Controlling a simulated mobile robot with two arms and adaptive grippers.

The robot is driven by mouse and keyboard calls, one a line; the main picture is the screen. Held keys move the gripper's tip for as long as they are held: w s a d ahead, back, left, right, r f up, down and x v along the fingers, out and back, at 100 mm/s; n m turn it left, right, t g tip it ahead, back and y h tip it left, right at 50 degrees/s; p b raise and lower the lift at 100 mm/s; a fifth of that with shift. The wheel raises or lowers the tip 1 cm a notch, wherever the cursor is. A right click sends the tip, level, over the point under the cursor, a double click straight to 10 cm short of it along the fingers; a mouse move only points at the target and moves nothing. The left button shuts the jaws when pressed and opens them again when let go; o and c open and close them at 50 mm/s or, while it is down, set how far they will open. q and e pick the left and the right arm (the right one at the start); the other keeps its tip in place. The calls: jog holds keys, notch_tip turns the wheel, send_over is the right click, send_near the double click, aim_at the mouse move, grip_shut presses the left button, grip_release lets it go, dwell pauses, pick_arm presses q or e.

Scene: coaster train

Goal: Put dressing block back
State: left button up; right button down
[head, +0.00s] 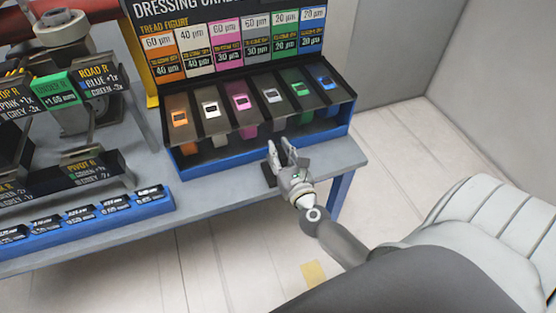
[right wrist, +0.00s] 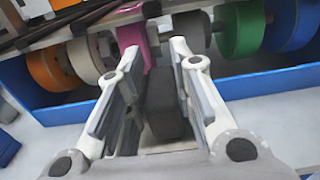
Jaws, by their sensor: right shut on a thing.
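My right gripper (head: 281,153) is over the front right part of the grey bench, in front of the blue rack. In the right wrist view its fingers (right wrist: 160,85) stand on both sides of a dark grey block (right wrist: 163,105), and it is shut on this block. The block's lower end is partly hidden by the gripper. In the head view a dark patch (head: 268,176) shows beside the gripper; I cannot tell whether it is the block. The blue rack (head: 262,142) holds colored wheels behind labelled slots. My left gripper is not in view.
A board (head: 235,40) headed "DRESSING" stands behind the rack. Another blue rack (head: 85,225) with small labels lies along the bench's left front. The bench (head: 230,178) ends just right of the rack. A pale padded seat (head: 490,235) is at the right, with open floor between.

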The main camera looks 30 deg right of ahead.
jog(key=shift+w+d+f+b, duration=0.25)
jog(key=shift+w+f+b, duration=0.05)
jog(key=shift+w+f, duration=0.55)
notch_tip(320, 180, down, 3)
jog(key=shift+w+d+f+b, duration=0.1)
jog(key=shift+f+b, duration=0.05)
jog(key=shift+b, duration=0.7)
jog(key=shift+f, duration=0.2)
jog(key=c, duration=1.3)
grip_release()
jog(key=shift+o, duration=0.2)
